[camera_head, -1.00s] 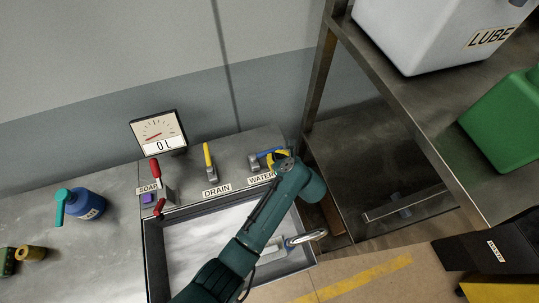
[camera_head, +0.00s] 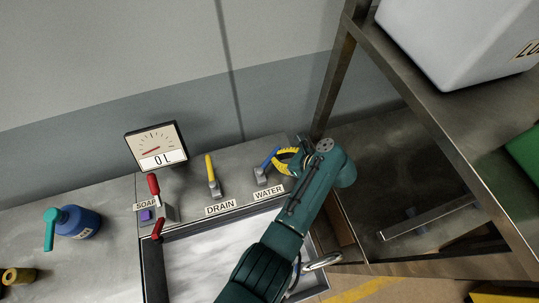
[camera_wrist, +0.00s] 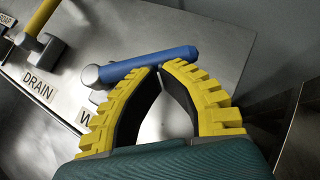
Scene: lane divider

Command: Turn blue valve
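The blue valve is a blue lever on a grey metal body beside the WATER label. In the head view its handle (camera_head: 269,157) slants up to the right, just left of my gripper (camera_head: 284,157). In the wrist view the handle (camera_wrist: 155,63) lies across the picture, just beyond the fingertips of my gripper (camera_wrist: 161,70). The yellow fingers bow outward, with their tips drawn together and an empty gap behind them. The tips overlap the handle in the picture; I cannot tell whether they touch it. The handle does not sit between the fingers.
The yellow DRAIN valve (camera_head: 213,175) and the red SOAP lever (camera_head: 153,186) stand left of the blue valve. A gauge (camera_head: 157,147) reads 0 L. The sink (camera_head: 205,262) lies in front. A metal shelf (camera_head: 440,112) stands close on the right. A blue bottle (camera_head: 80,222) stands left.

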